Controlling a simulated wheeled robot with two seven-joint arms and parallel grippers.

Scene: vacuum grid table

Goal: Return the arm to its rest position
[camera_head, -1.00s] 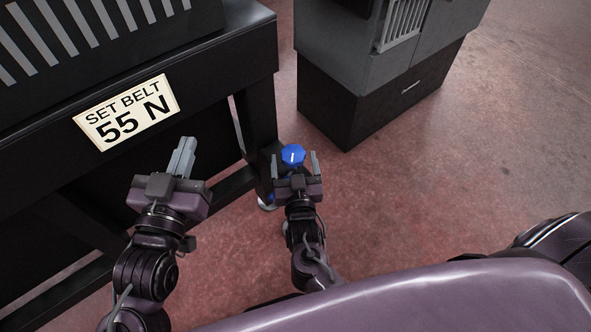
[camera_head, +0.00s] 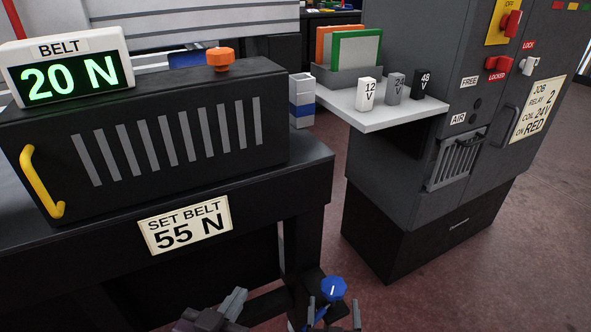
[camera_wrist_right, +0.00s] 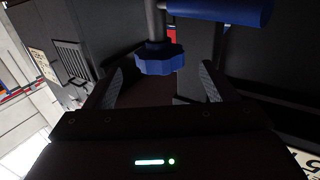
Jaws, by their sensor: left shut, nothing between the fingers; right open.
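My right gripper (camera_head: 334,304) is at the bottom of the head view, open, its two fingers apart and empty. A blue lobed knob (camera_head: 334,288) shows just beyond its fingertips. In the right wrist view the same knob (camera_wrist_right: 158,60) sits on a grey stem in front of the gap between the open fingers (camera_wrist_right: 160,80), with no visible contact. My left gripper (camera_head: 235,302) is at the bottom edge, left of the right one, its fingers together and holding nothing. Most of both arms is below the picture.
The black bench (camera_head: 318,170) bears a belt display (camera_head: 65,70) reading 20 N. A sign (camera_head: 185,225) reads SET BELT 55 N. A grey cabinet (camera_head: 410,190) with a shelf (camera_head: 375,115) of small blocks stands right. Floor (camera_head: 490,270) is clear at lower right.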

